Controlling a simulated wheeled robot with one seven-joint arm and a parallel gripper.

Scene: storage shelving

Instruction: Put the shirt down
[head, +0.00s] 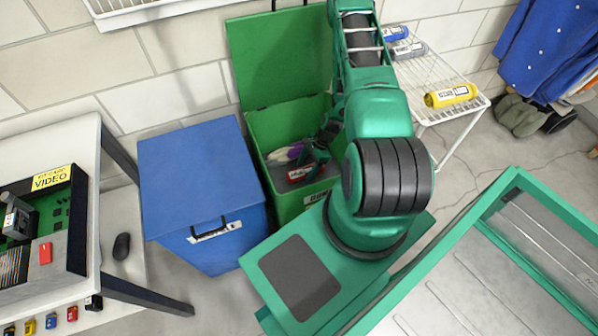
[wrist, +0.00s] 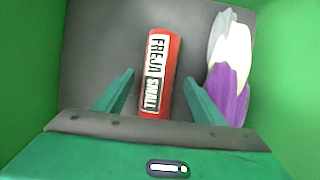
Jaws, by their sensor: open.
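A red rolled shirt (wrist: 172,80) with a white label reading "FREJA SMALL" lies on the dark floor of the open green bin (head: 257,140). It also shows small in the head view (head: 299,174). My gripper (wrist: 159,85) is inside the bin above the shirt. It is open, with one finger on each side of the shirt and visible gaps between. The lower end of the shirt is partly hidden by my gripper's body. In the head view my gripper (head: 318,148) is partly hidden by the bin and arm.
A purple and white item (wrist: 230,75) lies right of the shirt in the bin. The bin's raised lid (head: 280,55) stands behind my arm. A closed blue bin (head: 200,175) is at left. A white wire rack (head: 430,75) holds a yellow roll (head: 451,95) and others.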

